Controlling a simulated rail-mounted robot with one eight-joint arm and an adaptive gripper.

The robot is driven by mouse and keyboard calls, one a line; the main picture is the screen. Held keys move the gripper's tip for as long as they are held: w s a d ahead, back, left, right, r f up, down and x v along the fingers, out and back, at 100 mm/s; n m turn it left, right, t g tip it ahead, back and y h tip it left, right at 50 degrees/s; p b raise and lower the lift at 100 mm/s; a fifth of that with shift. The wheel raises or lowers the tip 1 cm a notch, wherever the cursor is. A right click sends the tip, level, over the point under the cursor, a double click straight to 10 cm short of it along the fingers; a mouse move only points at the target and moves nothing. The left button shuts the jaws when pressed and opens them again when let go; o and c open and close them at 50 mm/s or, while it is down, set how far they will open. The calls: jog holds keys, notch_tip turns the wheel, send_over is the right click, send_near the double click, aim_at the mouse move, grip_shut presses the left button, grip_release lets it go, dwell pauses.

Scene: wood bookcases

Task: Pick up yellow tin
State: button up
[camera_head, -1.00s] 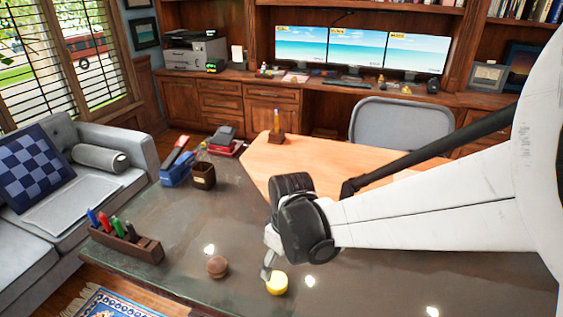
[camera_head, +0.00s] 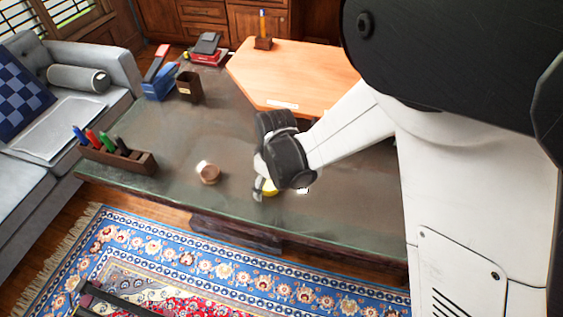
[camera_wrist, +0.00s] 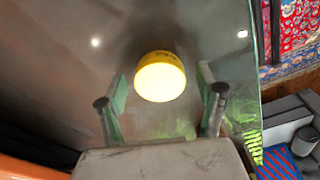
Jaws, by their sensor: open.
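The yellow tin (camera_wrist: 160,77) is a short round tin with a pale yellow top, standing on the dark glossy desk top. In the head view the yellow tin (camera_head: 269,187) is partly hidden behind my gripper (camera_head: 264,190), close to the desk's front edge. In the wrist view my gripper (camera_wrist: 161,106) is open, with one finger on each side and slightly below the tin in the picture. The space between the fingers is empty near the palm. I cannot tell whether either finger touches the tin.
A wooden holder (camera_head: 117,157) with several markers is farther left. A dark cup (camera_head: 189,86) and blue stapler-like item (camera_head: 158,86) stand behind. The desk's front edge (camera_head: 330,236) is near.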

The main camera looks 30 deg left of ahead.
jog(key=c, duration=1.3)
jog(key=shift+r, duration=0.1)
